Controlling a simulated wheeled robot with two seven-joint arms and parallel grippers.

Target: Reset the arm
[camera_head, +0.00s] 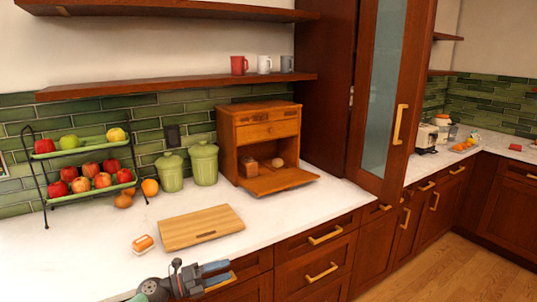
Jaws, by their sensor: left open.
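My left gripper (218,275) is at the bottom of the head view, over the front edge of the white counter (262,222). Its two blue-grey fingers are apart with nothing between them. Part of my left arm shows at the bottom left, and the rest is cut off by the frame. My right gripper is not in this view.
A cutting board (200,227) and a small orange-and-white item (143,244) lie near the gripper. Behind stand a fruit rack (85,190), green canisters (204,163) and an open wooden bread box (262,128). Drawers (318,250) are below; floor (425,275) is clear right.

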